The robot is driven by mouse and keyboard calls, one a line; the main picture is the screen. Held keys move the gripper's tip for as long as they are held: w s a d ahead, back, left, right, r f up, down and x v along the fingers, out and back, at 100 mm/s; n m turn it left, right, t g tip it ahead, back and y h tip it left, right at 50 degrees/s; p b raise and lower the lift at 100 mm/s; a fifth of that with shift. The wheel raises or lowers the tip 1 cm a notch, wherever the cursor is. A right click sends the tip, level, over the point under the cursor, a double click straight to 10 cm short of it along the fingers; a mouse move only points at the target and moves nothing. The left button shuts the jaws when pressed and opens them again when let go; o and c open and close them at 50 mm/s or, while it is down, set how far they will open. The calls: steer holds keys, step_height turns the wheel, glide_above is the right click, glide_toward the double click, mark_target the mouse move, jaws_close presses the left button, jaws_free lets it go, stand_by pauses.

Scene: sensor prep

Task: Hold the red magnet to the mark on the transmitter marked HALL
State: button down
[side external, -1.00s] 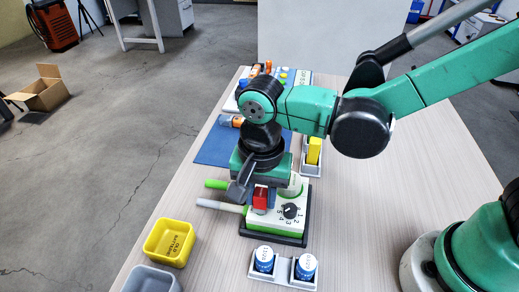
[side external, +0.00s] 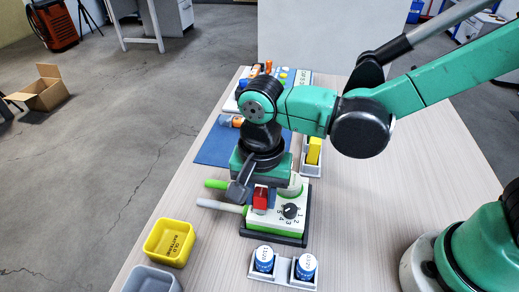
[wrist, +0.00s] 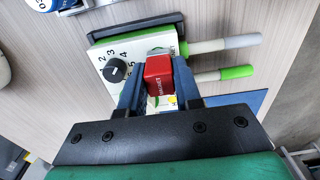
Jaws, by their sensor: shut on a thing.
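The red magnet (wrist: 158,77), a small block with white lettering, is between the blue fingers of my gripper (wrist: 160,92) in the wrist view. My gripper is shut on it. In the side view the magnet (side external: 260,199) is at the left part of a white and green unit (side external: 284,226) with a black numbered dial (side external: 290,211). The unit also shows in the wrist view (wrist: 104,54). I cannot tell whether the magnet touches it. I cannot read a HALL marking; my gripper and the magnet hide part of the unit's face.
A grey-tipped rod (side external: 218,206) and a green-tipped rod (side external: 216,184) stick out left of the unit. A yellow bin (side external: 169,243) and a grey bin (side external: 150,280) stand at front left. A holder with two blue-and-white cylinders (side external: 283,277) is in front. A yellow block (side external: 314,151) stands behind.

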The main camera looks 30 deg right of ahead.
steer(key=shift+r, duration=0.1)
steer(key=shift+r, duration=3.4)
steer(key=shift+a, duration=0.1)
